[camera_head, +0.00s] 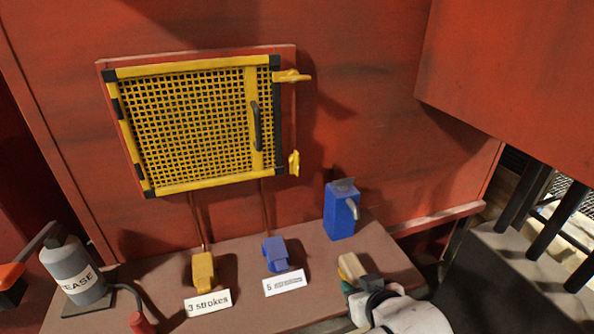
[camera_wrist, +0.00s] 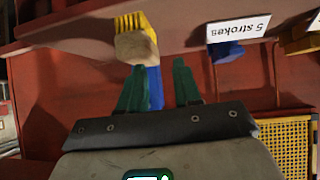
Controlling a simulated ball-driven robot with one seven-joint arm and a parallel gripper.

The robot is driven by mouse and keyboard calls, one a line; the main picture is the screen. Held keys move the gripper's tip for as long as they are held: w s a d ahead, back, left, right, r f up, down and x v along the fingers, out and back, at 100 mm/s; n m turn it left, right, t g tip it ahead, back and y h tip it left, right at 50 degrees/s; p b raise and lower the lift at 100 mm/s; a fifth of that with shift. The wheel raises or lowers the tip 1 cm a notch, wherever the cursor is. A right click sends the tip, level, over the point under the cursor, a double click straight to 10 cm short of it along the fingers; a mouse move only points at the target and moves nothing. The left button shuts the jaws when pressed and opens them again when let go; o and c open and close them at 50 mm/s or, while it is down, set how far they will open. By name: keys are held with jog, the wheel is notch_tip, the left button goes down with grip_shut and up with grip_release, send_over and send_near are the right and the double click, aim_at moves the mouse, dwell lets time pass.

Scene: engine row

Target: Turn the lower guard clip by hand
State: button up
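The yellow mesh guard (camera_head: 190,122) is shut against the red wall in the head view. Its lower guard clip (camera_head: 294,163) is a small yellow piece at the lower right corner, standing roughly upright. The upper guard clip (camera_head: 292,76) points sideways to the right, across the frame edge. My gripper (camera_head: 362,288) is low at the right, over the shelf's front edge, well below and right of the lower clip. In the wrist view my gripper (camera_wrist: 159,68) has its green fingers apart with nothing held between them. The lower clip does not show clearly there.
A brush-like block (camera_head: 352,268) lies on the shelf (camera_head: 230,300) close by my gripper. A blue can (camera_head: 341,212) stands behind it. Yellow (camera_head: 203,271) and blue (camera_head: 275,254) blocks with labels and a grease container (camera_head: 75,275) are further left. A red overhang (camera_head: 520,80) is at upper right.

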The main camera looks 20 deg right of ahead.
jog(key=w+a+r+t+b, duration=0.1)
jog(key=w+a+r+t, duration=0.25)
jog(key=w+r, duration=0.55)
jog(key=t+y, duration=0.1)
jog(key=t, duration=0.3)
send_near(298, 163)
jog(key=shift+n, duration=0.3)
jog(key=w, duration=1)
jog(key=shift+w+f, duration=0.1)
jog(key=shift+w, duration=0.2)
jog(key=shift+c, duration=0.5)
grip_shut()
